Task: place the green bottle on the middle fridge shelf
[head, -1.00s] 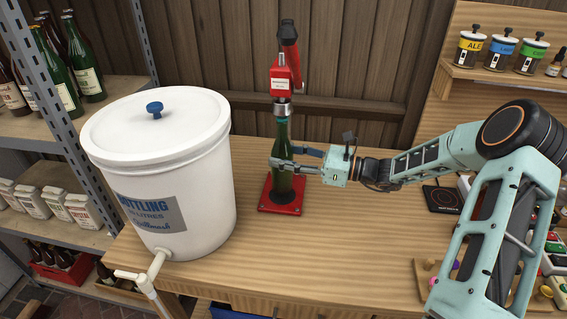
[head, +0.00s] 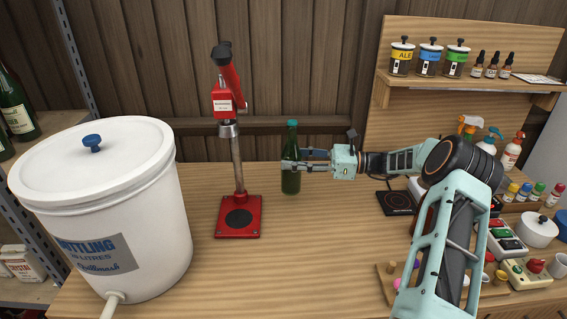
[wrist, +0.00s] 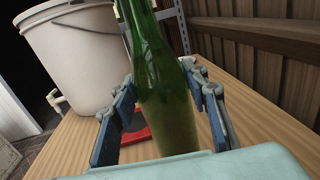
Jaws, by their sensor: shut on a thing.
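The green bottle (head: 291,180) is upright in the head view, with a teal cap on its neck. My gripper (head: 290,166) is shut around its body, just right of the red bench capper (head: 239,215). In the wrist view the bottle (wrist: 166,85) stands between the two fingers of my gripper (wrist: 172,115), its top cut off by the frame edge. I cannot tell whether its base is clear of the bench. The fridge shelves are not recognisable in view; only part of a pale grey upright surface (head: 550,150) shows at the far right.
A white bottling bucket (head: 150,220) stands left on the wooden bench (head: 300,270). A hot plate (head: 396,202), spray bottles (head: 511,152), a pot (head: 537,230) and a peg board (head: 385,285) crowd the right side. A shelf with jars (head: 470,85) hangs above. The bench's front middle is clear.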

